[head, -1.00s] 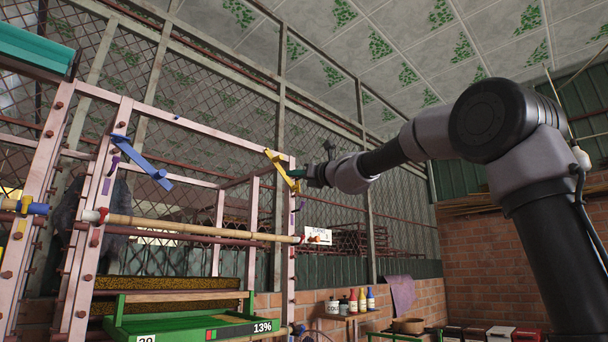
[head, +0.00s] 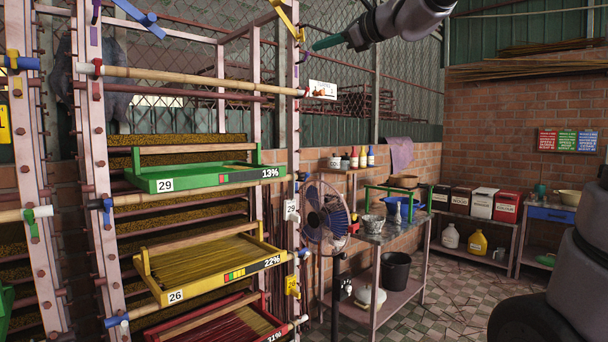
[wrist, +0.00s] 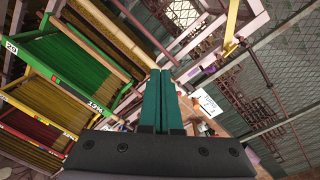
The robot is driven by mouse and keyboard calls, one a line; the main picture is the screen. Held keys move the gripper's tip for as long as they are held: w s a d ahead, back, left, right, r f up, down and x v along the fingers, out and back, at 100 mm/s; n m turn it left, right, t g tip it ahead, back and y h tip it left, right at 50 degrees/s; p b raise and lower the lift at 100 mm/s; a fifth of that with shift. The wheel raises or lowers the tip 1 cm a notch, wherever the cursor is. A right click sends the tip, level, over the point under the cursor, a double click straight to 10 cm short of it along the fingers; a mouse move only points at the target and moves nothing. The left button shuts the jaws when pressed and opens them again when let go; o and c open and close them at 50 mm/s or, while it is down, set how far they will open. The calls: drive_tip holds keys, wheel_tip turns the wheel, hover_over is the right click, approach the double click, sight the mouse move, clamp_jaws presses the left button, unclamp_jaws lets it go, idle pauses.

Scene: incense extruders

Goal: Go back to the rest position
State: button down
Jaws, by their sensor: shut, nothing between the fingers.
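My gripper (head: 328,43) is at the top of the head view, to the right of the pink rack post and its yellow lever (head: 286,18). Its teal fingers point left and look empty. In the wrist view my gripper (wrist: 161,72) has both teal fingers side by side and shut, with nothing between them. The yellow lever also shows in the wrist view (wrist: 231,25), apart from the fingers.
The pink rack (head: 92,190) holds a green tray (head: 190,178) marked 13%, a yellow tray (head: 215,268) and a red tray (head: 235,325). A fan (head: 326,215) and a metal table (head: 385,236) stand right of it. Tiled floor (head: 440,300) is open beyond.

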drive_tip(key=s+d+f+n+g+h, duration=0.1)
drive_tip(key=s+d+f+n+h, duration=0.2)
drive_tip(key=f, duration=0.7)
drive_tip(key=s+d+f+n+g+h, duration=0.2)
drive_tip(key=s+d+f+n+h, duration=0.2)
drive_tip(key=s+d+f+n, duration=0.3)
drive_tip(key=s+d+f+n+g+h, duration=0.2)
drive_tip(key=s+d+f+n, duration=0.3)
drive_tip(key=s+d+f, duration=0.5)
wheel_tip(320, 180, down, 3)
drive_tip(key=shift+s+f+h, duration=0.2)
drive_tip(key=shift+s+h, duration=0.5)
